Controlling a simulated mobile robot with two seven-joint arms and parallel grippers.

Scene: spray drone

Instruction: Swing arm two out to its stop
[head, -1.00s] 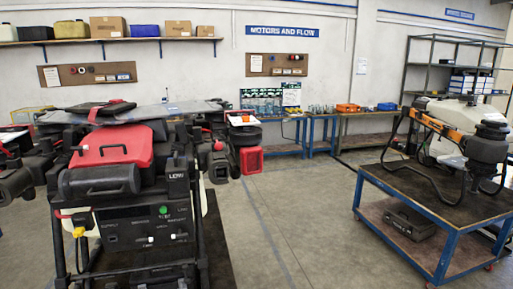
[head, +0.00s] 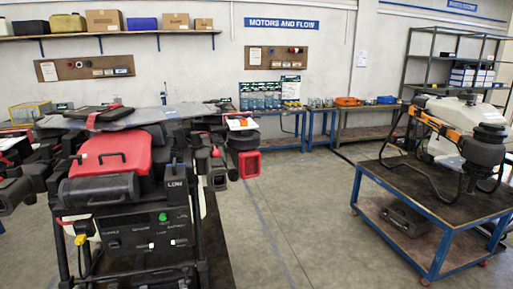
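A spray drone body (head: 112,152) with a red-topped dark block stands at the left on a black frame, with dark folded arm parts on both sides. A cluster of dark arm and motor parts (head: 216,165), with a red square-framed piece (head: 249,163), sticks out to its right. I cannot tell which arm is number two. A second machine with a white tank (head: 468,118), an orange bar (head: 436,122) and black legs stands on a blue cart (head: 440,236) at the right. Neither of my grippers is recognisable in view.
A panel (head: 140,235) with a green light and switches sits low in the black frame. Open concrete floor (head: 295,200) lies between frame and cart. Workbenches (head: 345,137) line the back wall, and a grey shelf rack (head: 455,62) stands at the right.

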